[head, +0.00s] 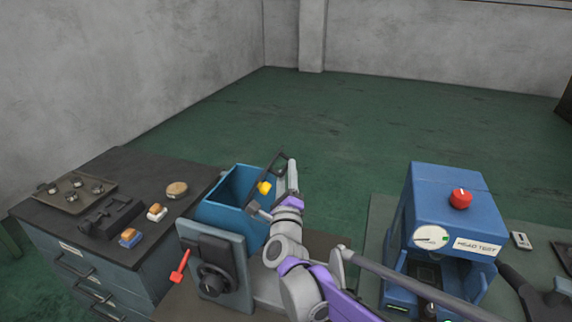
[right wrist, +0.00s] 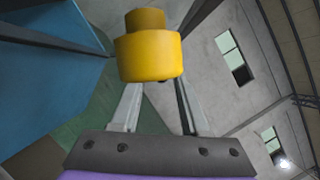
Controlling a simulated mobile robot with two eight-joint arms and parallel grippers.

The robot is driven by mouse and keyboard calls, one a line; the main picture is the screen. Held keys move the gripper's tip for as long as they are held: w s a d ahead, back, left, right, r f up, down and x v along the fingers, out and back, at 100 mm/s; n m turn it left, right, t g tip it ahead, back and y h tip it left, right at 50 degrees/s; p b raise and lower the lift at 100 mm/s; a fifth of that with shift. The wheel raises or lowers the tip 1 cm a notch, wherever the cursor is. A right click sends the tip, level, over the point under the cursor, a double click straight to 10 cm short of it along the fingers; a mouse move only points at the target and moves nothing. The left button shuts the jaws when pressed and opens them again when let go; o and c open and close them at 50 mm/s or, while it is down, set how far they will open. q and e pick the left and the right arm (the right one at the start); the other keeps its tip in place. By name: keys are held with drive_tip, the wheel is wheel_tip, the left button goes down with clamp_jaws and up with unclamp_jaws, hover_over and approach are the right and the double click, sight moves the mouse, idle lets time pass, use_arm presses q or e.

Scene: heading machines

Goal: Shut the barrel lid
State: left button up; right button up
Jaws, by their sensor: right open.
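The barrel (head: 222,212) appears as a blue open-topped bin on the machine at the lower middle of the head view. A dark lid frame (head: 277,160) stands raised at its right side, with a yellow knob (head: 264,187) on it. My right gripper (head: 276,190) is at the barrel's right edge beside the knob. In the right wrist view its jaws are apart, and the yellow knob (right wrist: 150,55) is large in front of them. I cannot tell whether the jaws touch the knob. The barrel's blue wall (right wrist: 45,65) fills the left of that view. My left gripper is not in view.
A red lever (head: 180,267) and a dark handwheel (head: 213,280) are on the machine's front. A bench (head: 150,180) with a tray of parts (head: 75,188) stands left. A blue head test press (head: 450,190) stands right. Green floor behind is clear.

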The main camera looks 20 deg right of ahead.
drive_tip(key=shift+x, duration=1.3)
clamp_jaws()
idle(0.5)
